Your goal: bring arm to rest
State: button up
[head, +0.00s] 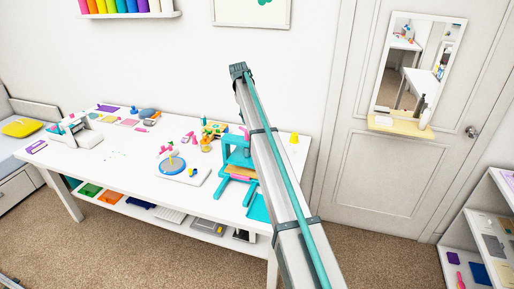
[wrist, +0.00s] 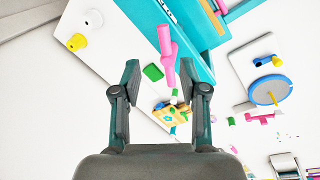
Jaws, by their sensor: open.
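In the wrist view my gripper (wrist: 163,88) is open, with its two dark fingers apart and nothing between them that it touches. It is above the white table (head: 110,165), pointing down at it. A pink figure-like piece (wrist: 167,55), a green block (wrist: 153,72) and a yellow flowered piece (wrist: 172,113) lie beyond or below the fingertips. In the head view, my long arm crosses the middle of the picture, and I cannot make out the gripper's fingers there.
A teal press (head: 238,160) stands at the table's right end. A yellow cone (head: 294,138) stands near the right rear edge. A door with a mirror (head: 420,65) and a white shelf (head: 485,230) are on the right.

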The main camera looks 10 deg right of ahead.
jog(key=shift+s+a+r, duration=0.1)
jog(key=shift+a+r, duration=0.05)
jog(key=shift+r, duration=0.7)
